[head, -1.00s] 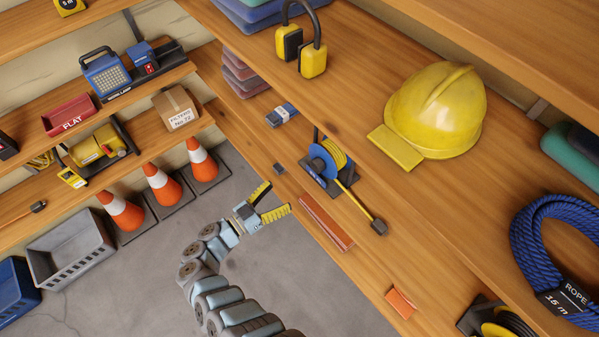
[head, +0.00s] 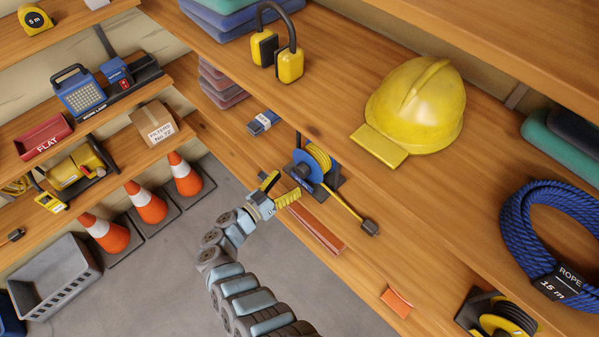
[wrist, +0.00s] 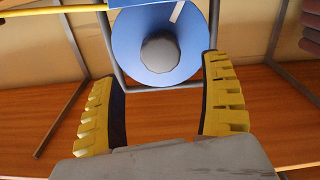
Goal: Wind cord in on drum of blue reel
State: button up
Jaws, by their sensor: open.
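The blue reel (head: 305,168) stands on the wooden shelf in a dark frame, with yellow cord wound on its drum. A length of yellow cord (head: 343,203) runs out from it to a dark plug (head: 370,228) lying on the shelf. My gripper (head: 280,189) is open and empty, just in front of the reel at the shelf's edge. In the wrist view, the reel's blue disc (wrist: 132,55) with its grey hub (wrist: 160,52) faces me, beyond and between my two yellow fingers (wrist: 163,112). The fingers appear apart from it. The yellow cord shows at the upper left.
A reddish-brown strip (head: 317,228) lies near the shelf's front edge, close to my gripper. An orange piece (head: 396,302) lies farther right.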

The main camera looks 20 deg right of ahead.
aim_at(299, 173)
jog(key=x, duration=0.5)
jog(key=shift+w+d+b, duration=0.2)
jog(key=shift+d+b, duration=0.1)
jog(key=shift+b, duration=0.1)
jog(key=c, duration=1.2)
